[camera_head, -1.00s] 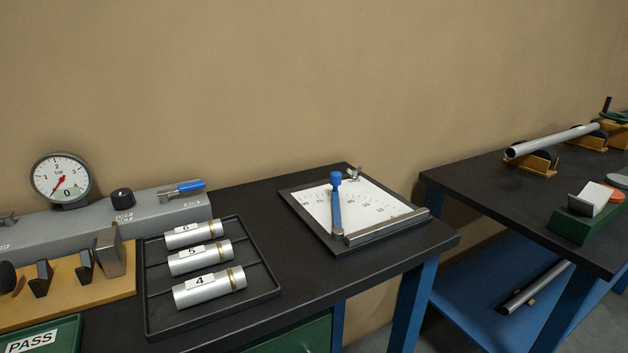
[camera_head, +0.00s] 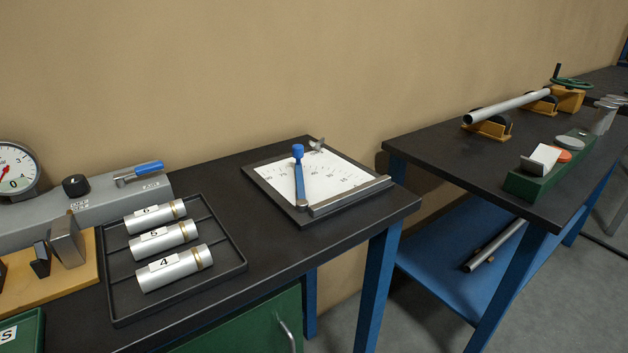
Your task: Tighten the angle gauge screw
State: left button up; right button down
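The angle gauge (camera_head: 328,178) lies flat near the right end of the left black bench. It has a white dial plate with degree marks on a dark base and a grey bar along its front edge. Its blue arm (camera_head: 299,180) points away from me, with a blue knob at the far end. A small metal wing screw (camera_head: 317,144) sits at the back edge of the gauge. Whether the screw is loose or tight cannot be told. Neither of my grippers is in view.
A black tray (camera_head: 228,254) with three numbered metal cylinders (camera_head: 175,268) stands left of the gauge. A grey block with a pressure gauge (camera_head: 14,170) and blue-handled lever is farther left. A second bench (camera_head: 430,155) with a pipe and green block stands right, across a gap.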

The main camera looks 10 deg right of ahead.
aim_at(315, 145)
jog(key=i+l+u, duration=0.15)
jog(key=l+u, duration=0.25)
jog(key=l, duration=0.15)
jog(key=i+l+u, duration=0.1)
jog(key=l+u, duration=0.25)
jog(key=l, duration=0.2)
jog(key=l+u, duration=0.4)
jog(key=l, duration=0.15)
